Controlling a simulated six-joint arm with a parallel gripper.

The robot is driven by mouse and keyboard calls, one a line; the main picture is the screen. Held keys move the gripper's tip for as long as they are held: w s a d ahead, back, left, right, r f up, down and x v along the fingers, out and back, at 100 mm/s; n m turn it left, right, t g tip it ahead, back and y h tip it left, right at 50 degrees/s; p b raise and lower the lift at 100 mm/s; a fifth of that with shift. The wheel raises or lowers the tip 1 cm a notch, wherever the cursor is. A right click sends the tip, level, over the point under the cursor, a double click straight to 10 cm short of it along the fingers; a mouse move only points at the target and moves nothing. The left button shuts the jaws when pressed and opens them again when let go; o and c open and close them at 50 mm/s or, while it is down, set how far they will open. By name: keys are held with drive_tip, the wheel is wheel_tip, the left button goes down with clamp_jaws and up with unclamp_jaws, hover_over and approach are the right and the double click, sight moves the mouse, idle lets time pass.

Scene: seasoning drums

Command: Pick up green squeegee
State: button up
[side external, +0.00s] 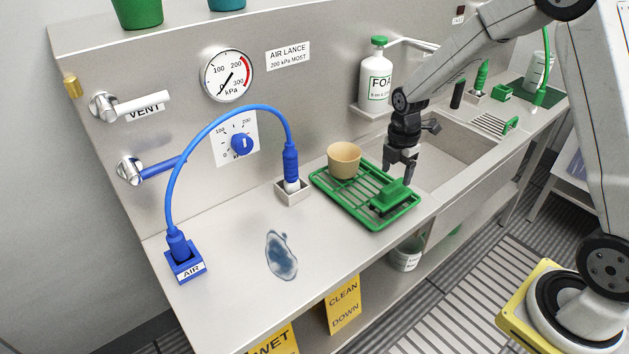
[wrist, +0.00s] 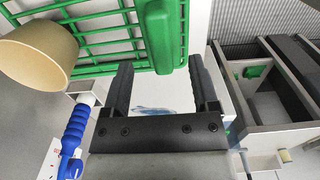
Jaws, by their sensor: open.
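A green squeegee (side external: 392,194) appears to lie on the right part of the green drying rack (side external: 339,203), with a dark edge at its base. In the wrist view, its long rounded green body (wrist: 162,35) shows ahead of the fingertips, roughly centred between them. My gripper (side external: 400,176) points down just above the squeegee. Its two dark fingers are apart with nothing held between them, also in the wrist view (wrist: 160,68). I cannot tell whether the fingertips touch the squeegee.
A tan cup (side external: 344,160) stands on the rack, left of my gripper. The sink (side external: 455,150) lies behind and right. A blue hose (side external: 205,117) arches over the left counter, near a wet blue smear (side external: 281,255). A white FOAM bottle (side external: 376,78) stands behind my gripper.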

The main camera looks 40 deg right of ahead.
sight(394, 184)
drive_tip(key=shift+f, duration=2.25)
drive_tip(key=shift+c, duration=0.2)
clamp_jaws()
